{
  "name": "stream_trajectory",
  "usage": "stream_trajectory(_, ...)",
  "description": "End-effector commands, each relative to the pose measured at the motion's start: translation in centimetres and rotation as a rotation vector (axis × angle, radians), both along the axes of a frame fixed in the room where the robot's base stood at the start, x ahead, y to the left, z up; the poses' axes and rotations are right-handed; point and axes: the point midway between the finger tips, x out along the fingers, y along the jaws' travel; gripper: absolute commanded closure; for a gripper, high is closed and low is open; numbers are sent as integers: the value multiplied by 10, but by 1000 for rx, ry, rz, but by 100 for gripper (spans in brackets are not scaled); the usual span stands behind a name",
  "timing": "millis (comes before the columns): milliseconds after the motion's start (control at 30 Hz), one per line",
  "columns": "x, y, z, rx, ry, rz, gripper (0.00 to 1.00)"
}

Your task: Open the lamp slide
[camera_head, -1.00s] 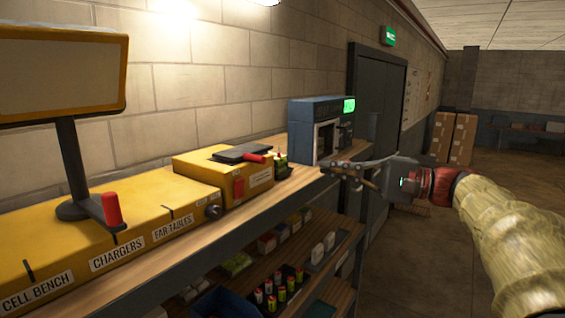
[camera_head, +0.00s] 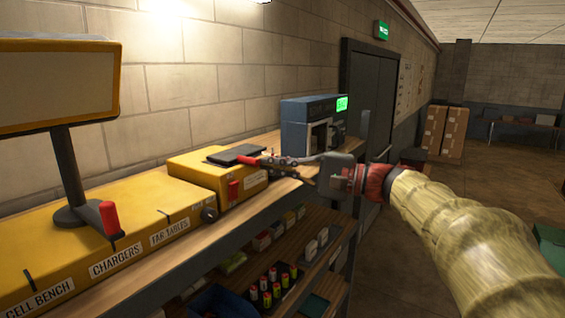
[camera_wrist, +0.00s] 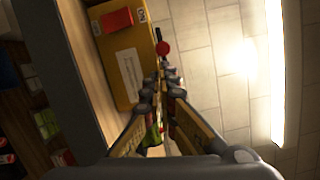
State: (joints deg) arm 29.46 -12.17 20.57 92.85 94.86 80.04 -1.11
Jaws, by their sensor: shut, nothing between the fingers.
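A yellow box (camera_head: 200,175) on the shelf top has a dark flat plate (camera_head: 237,154) on it, with a red handle (camera_head: 250,161) sticking out from the plate. The red handle's round end (camera_wrist: 163,48) also shows in the wrist view, just beyond my fingertips. A red block (camera_head: 233,190) sits on the box's front beside a white label. I cannot tell for sure which part is the lamp slide. My gripper (camera_head: 268,161) is shut and empty. Its fingertips (camera_wrist: 170,68) are close to the red handle; whether they touch it I cannot tell.
A long yellow panel (camera_head: 130,225) labelled CELL BENCH, CHARGERS and FAR TABLES carries a red lever (camera_head: 109,218) and a screen on a stand (camera_head: 55,85). A blue-grey machine (camera_head: 305,125) stands behind my gripper. Batteries (camera_head: 272,285) stand on the lower shelf.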

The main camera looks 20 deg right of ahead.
Motion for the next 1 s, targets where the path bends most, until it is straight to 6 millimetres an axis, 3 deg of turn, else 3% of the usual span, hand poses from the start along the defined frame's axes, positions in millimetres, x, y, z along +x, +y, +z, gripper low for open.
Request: stream_trajectory(1000,-12,16,1,0,1,0,100)
